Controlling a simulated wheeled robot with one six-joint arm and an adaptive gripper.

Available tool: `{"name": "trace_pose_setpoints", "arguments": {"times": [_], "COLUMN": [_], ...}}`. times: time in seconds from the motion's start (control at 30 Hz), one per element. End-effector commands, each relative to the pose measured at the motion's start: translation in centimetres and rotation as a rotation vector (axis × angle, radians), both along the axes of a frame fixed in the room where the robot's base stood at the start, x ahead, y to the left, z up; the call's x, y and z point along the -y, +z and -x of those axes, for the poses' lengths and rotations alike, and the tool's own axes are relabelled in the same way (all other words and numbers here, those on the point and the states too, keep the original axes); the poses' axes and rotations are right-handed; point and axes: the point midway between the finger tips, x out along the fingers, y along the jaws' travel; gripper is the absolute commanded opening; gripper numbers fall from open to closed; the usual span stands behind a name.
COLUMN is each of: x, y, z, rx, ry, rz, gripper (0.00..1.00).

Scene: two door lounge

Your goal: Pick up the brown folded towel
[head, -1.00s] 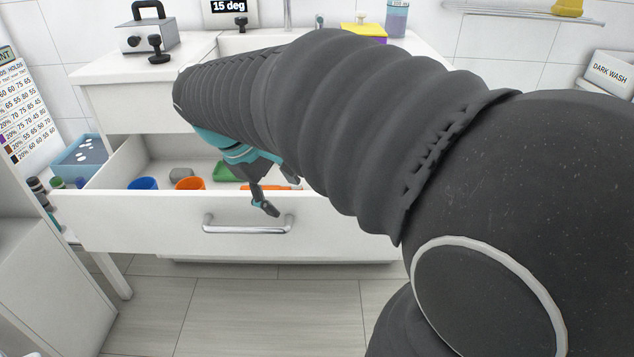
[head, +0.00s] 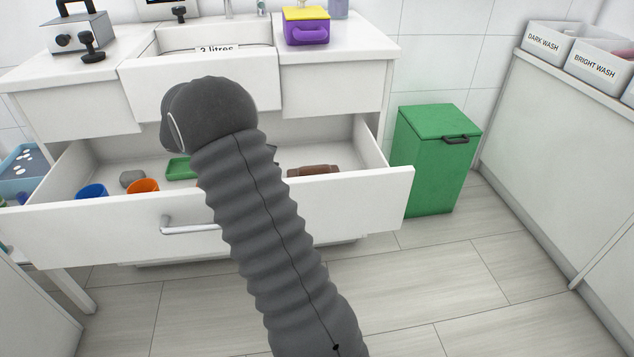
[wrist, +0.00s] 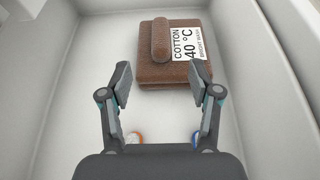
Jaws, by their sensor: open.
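The brown folded towel (wrist: 172,70) lies in the open drawer (head: 300,213), near its right end in the head view, where only its top edge (head: 314,170) shows above the drawer front. In the wrist view it has a rolled band on top and a white label reading "COTTON 40 °C BRIGHT WASH". My gripper (wrist: 158,76) is open in the wrist view, its two fingers apart. The fingertips appear over the near edge of the towel, and I cannot tell the height between them. In the head view my arm hides the gripper.
The drawer also holds a blue cup (head: 91,191), an orange cup (head: 143,187), a grey stone-like item (head: 132,178) and a green tray (head: 180,168). A green bin (head: 436,160) stands right of the drawer. Labelled baskets (head: 597,62) sit at the far right.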

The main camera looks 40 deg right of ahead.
Motion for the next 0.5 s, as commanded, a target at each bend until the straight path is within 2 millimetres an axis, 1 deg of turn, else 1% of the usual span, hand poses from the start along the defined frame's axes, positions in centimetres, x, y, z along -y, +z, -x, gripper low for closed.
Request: {"name": "trace_pose_setpoints", "arguments": {"times": [0.17,0.4,0.5], "x": [1.9,5.3,6.2], "y": [-1.0,-2.7,-3.1], "z": [1.0,3.1,3.7], "rx": [-0.013,-0.012,-0.01], "ry": [-0.002,-0.002,-0.001], "rz": [-0.001,-0.001,0.0], "gripper": [0.62,0.62,0.62]}}
